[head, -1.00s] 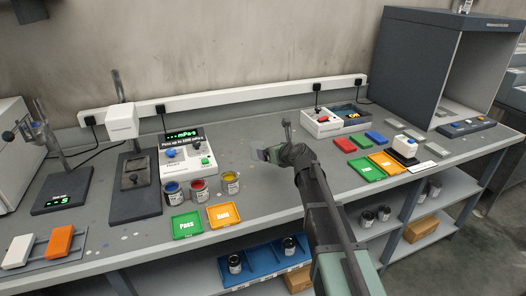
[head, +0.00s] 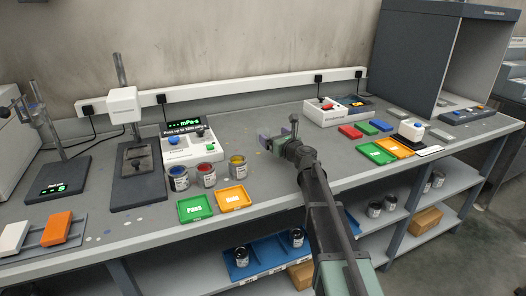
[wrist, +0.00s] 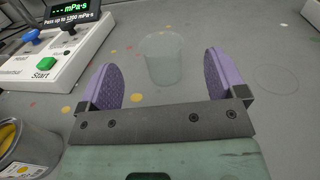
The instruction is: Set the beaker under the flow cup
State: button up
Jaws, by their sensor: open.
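A clear glass beaker (wrist: 163,60) stands upright on the grey bench in the wrist view. My gripper (wrist: 165,82) is open, its two purple fingers pointing towards the beaker. The beaker is just beyond the fingertips, between their lines and apart from them. In the head view my gripper (head: 271,143) is low over the middle of the bench; I cannot make out the beaker there. At the far left a stand (head: 58,176) with a green display and an upright rod carries a small grey fitting (head: 38,112), which may be the flow cup; its shape is unclear.
Open paint cans (head: 206,174) and a white Start panel (head: 192,148) are left of my gripper. Green and orange trays (head: 196,209) lie in front of the cans. A white-headed stand (head: 123,105) is farther left. Bench to the gripper's right is partly clear.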

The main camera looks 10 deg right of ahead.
aim_at(268, 135)
notch_tip(268, 135, down, 3)
jog(key=shift+w+f+b, duration=0.1)
jog(key=shift+f+b, duration=0.1)
jog(key=shift+b, duration=0.45)
jog(key=shift+w+a+r+p, duration=0.35)
jog(key=shift+w+r+p, duration=0.35)
jog(key=shift+w+r, duration=0.1)
jog(key=shift+w+a+f, duration=0.1)
jog(key=shift+w+a, duration=0.1)
jog(key=shift+w, duration=0.15)
jog(key=shift+w+a, duration=0.1)
jog(key=shift+w, duration=0.25)
jog(key=x, duration=0.4)
jog(key=c, duration=1.1)
jog(key=shift+o, duration=0.2)
notch_tip(268, 135, up, 20)
jog(key=p, duration=2)
